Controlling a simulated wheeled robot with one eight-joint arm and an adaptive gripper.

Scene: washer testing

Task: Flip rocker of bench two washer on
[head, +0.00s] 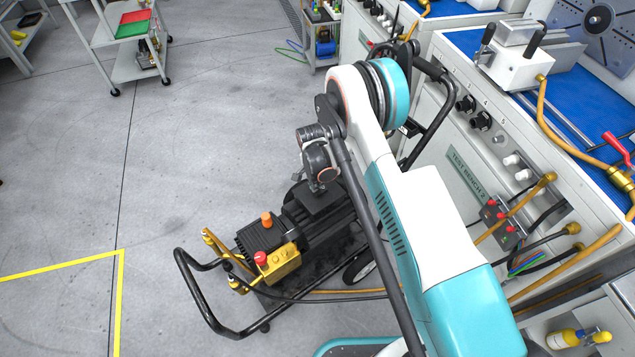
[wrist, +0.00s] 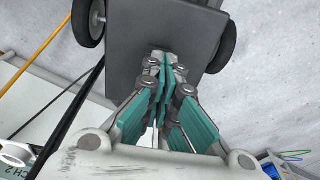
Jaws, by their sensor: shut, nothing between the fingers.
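The bench two washer, with a black motor (head: 325,226) and a yellow pump (head: 280,262), stands on a black wheeled cart beside the bench marked Test Bench 2. In the wrist view, a dark grey panel (wrist: 135,50) of the washer lies between two black wheels (wrist: 222,46). My gripper (wrist: 166,62) is shut and empty, its teal-padded fingers pointing at this panel. The fingertips overlap the panel's lower edge; I cannot tell whether they touch. The rocker cannot be made out in either view. In the head view, my arm hides part of the washer and the fingers cannot be made out.
Test bench 2 (head: 455,165), with knobs and brass-coloured hoses, stands at the right. The cart's black tube frame (head: 200,300) sticks out at the front left. A grey trolley (head: 130,65) stands at the back left. The floor (head: 150,180) left of the washer is clear.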

